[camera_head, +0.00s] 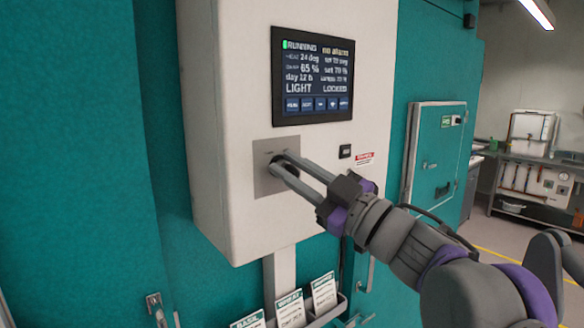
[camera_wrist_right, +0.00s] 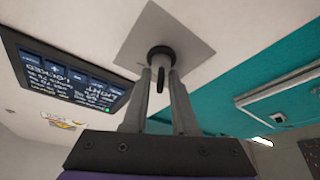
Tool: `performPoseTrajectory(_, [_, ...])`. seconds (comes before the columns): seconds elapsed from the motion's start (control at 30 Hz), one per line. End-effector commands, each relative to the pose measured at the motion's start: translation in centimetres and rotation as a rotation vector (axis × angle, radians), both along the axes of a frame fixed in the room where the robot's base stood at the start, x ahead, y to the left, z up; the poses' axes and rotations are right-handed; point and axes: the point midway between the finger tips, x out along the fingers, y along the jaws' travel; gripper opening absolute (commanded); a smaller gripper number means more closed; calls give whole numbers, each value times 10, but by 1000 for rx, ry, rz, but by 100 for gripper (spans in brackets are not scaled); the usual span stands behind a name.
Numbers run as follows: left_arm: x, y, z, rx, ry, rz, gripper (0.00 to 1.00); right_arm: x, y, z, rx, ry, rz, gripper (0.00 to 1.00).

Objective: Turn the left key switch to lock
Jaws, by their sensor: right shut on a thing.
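The key switch (camera_head: 284,167) is a dark round knob on a square grey metal plate (camera_head: 264,181) on the white control box. My right gripper (camera_head: 283,165) reaches in from the right, its two long grey fingers shut on the key switch. In the right wrist view, the black key switch (camera_wrist_right: 161,54) sits between the fingertips (camera_wrist_right: 162,72), with a dark narrow piece extending between the fingers. The fingers partly hide the switch, so its exact angle is hard to tell. The display (camera_head: 312,75) shows RUNNING, LIGHT and LOCKED. My left gripper is not in view.
The white box (camera_head: 225,110) is mounted on a teal wall. A small black button (camera_head: 345,151) and a red-and-white label (camera_head: 364,158) are right of the plate. A card rack (camera_head: 318,318) hangs below. A teal door (camera_head: 437,150) and a bench (camera_head: 530,155) stand farther right.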

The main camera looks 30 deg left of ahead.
Motion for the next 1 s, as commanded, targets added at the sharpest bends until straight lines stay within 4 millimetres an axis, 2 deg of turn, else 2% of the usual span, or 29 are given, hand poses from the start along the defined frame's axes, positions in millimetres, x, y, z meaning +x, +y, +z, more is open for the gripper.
performPoseTrajectory(0.07, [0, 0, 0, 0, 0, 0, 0, 0, 0, 0, 2, 1, 0, 0])
performPoseTrajectory(0.1, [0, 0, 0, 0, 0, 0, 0, 0, 0, 0, 2, 1, 0, 30])
performPoseTrajectory(0.17, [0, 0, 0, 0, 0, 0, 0, 0, 0, 0, 1, 1, 0, 38])
performPoseTrajectory(0.43, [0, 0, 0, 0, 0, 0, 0, 0, 0, 0, 0, 1, 0, 38])
performPoseTrajectory(0.57, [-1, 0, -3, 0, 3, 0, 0, -1, -8, -4, 0, 3, -2, 38])
performPoseTrajectory(1.0, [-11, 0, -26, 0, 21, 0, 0, -14, -84, -32, -1, 2, -4, 38])
